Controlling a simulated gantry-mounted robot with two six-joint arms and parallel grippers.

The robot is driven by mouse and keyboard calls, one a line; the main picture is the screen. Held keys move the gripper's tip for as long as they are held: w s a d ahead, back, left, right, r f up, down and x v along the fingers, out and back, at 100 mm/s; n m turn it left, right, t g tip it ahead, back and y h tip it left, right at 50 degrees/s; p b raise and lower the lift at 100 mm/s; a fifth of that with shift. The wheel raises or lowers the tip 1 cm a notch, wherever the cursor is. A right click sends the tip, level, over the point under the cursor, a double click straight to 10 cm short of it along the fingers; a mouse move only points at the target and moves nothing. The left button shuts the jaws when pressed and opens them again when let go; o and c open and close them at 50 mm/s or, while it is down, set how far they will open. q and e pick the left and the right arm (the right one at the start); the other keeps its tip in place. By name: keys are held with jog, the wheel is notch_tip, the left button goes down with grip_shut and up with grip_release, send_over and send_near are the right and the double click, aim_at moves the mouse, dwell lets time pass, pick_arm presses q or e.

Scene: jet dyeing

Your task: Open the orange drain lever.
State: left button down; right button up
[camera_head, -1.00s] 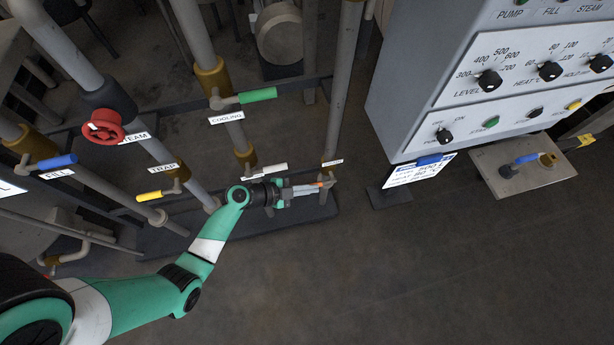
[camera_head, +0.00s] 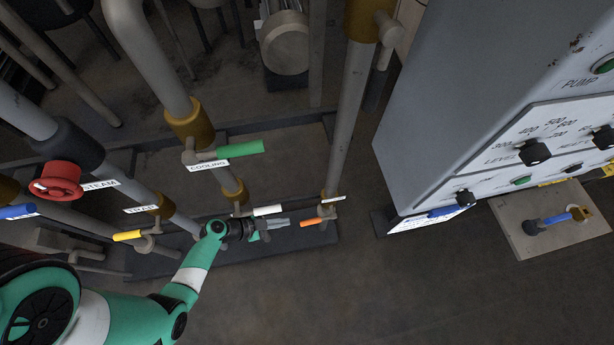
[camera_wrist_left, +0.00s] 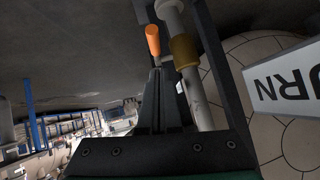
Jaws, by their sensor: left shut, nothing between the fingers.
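The orange drain lever (camera_head: 312,221) sits low on a vertical pipe near the middle of the head view, its handle pointing left from the valve. It also shows in the left wrist view (camera_wrist_left: 153,40), just past the fingertips. My left gripper (camera_head: 287,221) is shut and empty. Its fingertips point right, toward the lever, with a small gap in the head view. In the left wrist view my shut fingers (camera_wrist_left: 157,74) appear just below the orange handle; whether they touch it I cannot tell. My right gripper is not in view.
A white lever (camera_head: 267,210) is close above my left gripper. A green cooling lever (camera_head: 240,150), a yellow trap lever (camera_head: 127,236) and a red steam handwheel (camera_head: 58,182) are on neighbouring pipes. A grey control cabinet (camera_head: 440,110) stands right. The floor in front is clear.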

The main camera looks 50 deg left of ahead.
aim_at(313, 221)
pick_arm(q)
jog(key=b+x, duration=0.1)
jog(key=x, duration=0.2)
jog(key=b+x, duration=0.2)
jog(key=x, duration=0.1)
jog(key=b+x, duration=0.1)
jog(key=x, duration=0.2)
jog(key=shift+d+f, duration=0.4)
